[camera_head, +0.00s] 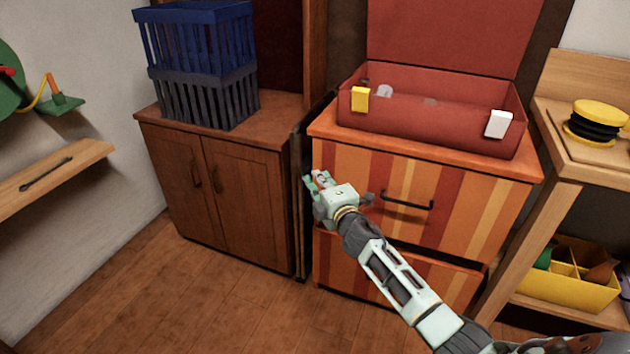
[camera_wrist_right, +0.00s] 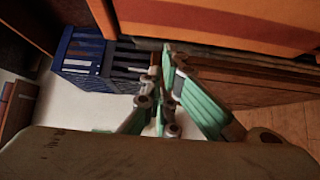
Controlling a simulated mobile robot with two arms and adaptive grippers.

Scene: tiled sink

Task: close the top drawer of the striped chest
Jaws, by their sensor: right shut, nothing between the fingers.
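The striped chest (camera_head: 345,258) is orange, red and yellow and stands right of centre in the head view. Its top drawer (camera_head: 460,215) has a dark bar handle (camera_head: 407,201). The drawer's lower edge seems to stand out over the lower front, with a dark gap beneath; how far it is out I cannot tell. My right gripper (camera_head: 317,181) is shut and empty at the left edge of the drawer front; contact is unclear. The wrist view shows its closed fingers (camera_wrist_right: 166,62) below a striped orange surface (camera_wrist_right: 235,22). My left gripper is out of view.
An open red case (camera_head: 425,122) sits on the chest. A brown cabinet (camera_head: 240,200) with blue and dark crates (camera_head: 200,45) stands close on the left. A wooden shelf unit (camera_head: 560,165) is on the right. The floor (camera_head: 210,305) in front is clear.

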